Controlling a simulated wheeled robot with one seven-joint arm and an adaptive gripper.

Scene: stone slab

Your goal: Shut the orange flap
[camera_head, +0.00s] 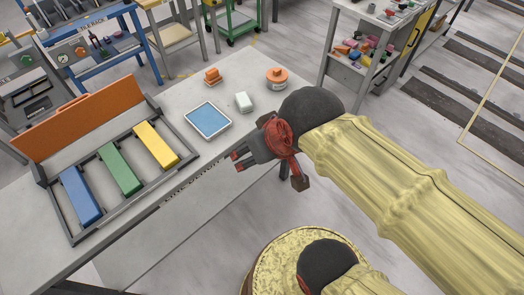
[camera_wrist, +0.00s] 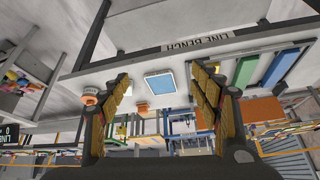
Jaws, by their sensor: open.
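The orange flap (camera_head: 78,117) stands raised along the back edge of a grey-framed tray (camera_head: 130,216) at the left of the slab in the head view. An orange panel that looks like the flap (camera_wrist: 262,109) shows at the right of the wrist view. The tray holds a blue bar (camera_head: 80,194), a green bar (camera_head: 120,168) and a yellow bar (camera_head: 157,145). My gripper (camera_head: 237,160) is over the slab's front edge, right of the tray and apart from the flap. Its fingers are spread and empty in the wrist view (camera_wrist: 162,92).
A blue-topped square pad (camera_head: 208,120), a white block (camera_head: 243,101), an orange block (camera_head: 212,76) and a round orange-topped item (camera_head: 277,77) sit on the slab behind my gripper.

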